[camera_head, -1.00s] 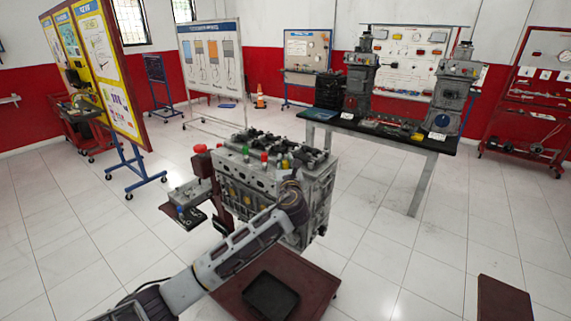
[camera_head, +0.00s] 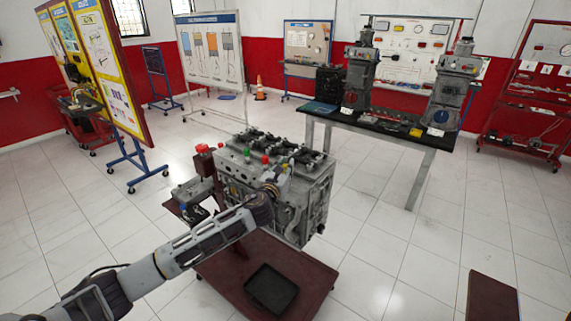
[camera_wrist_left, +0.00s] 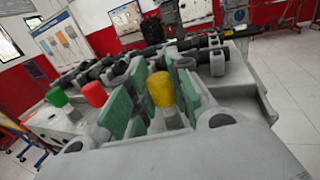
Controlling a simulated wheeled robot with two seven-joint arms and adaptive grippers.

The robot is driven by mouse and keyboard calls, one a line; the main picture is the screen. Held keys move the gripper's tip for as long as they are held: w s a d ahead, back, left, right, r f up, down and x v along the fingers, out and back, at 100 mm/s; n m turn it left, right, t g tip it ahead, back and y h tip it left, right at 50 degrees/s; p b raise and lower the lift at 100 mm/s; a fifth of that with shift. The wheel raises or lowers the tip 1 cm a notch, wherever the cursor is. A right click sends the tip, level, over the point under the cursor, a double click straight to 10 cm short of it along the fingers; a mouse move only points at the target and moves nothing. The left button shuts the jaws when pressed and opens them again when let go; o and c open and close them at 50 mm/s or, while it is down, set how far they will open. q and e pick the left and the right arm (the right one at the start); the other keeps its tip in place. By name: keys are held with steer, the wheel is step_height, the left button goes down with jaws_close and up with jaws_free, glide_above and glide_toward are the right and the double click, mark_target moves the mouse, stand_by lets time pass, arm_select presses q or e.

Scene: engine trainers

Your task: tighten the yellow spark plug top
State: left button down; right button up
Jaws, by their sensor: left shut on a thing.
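The yellow spark plug top (camera_wrist_left: 160,88) stands up from the engine's cylinder head in the left wrist view. My left gripper (camera_wrist_left: 158,104) has its green-padded fingers on either side of the yellow top and is shut on it. In the head view my left gripper (camera_head: 284,174) is over the front edge of the engine block (camera_head: 300,205), and hides most of the yellow top. A green top (camera_head: 265,160) and a red top (camera_head: 247,152) sit to its left; the wrist view shows the red one (camera_wrist_left: 94,94) and the green one (camera_wrist_left: 57,97) too. My right gripper is out of view.
The engine rests on a dark red stand with a black tray (camera_head: 271,288) on its base. A bigger red knob (camera_head: 202,148) rises at the engine's left. A workbench (camera_head: 390,131) with engine parts stands behind right.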

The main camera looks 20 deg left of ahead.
arm_select(q)
steer(key=shift+m+h+p, duration=0.35)
steer(key=shift+m+h, duration=0.75)
steer(key=shift+h, duration=0.4)
steer(key=shift+m+g+h, duration=0.6)
steer(key=shift+m+h, duration=0.1)
steer(key=shift+h, duration=0.5)
steer(key=shift+m+g+h+b, duration=0.5)
steer(key=shift+m+h, duration=0.2)
steer(key=shift+h, duration=0.3)
steer(key=shift+m+g+h+b, duration=0.9)
steer(key=shift+m+h+b, duration=0.15)
steer(key=shift+h, duration=0.45)
steer(key=shift+r, duration=0.1)
steer(key=c, duration=1.3)
jaws_free()
steer(key=shift+s+a, duration=0.1)
steer(key=shift+s, duration=0.05)
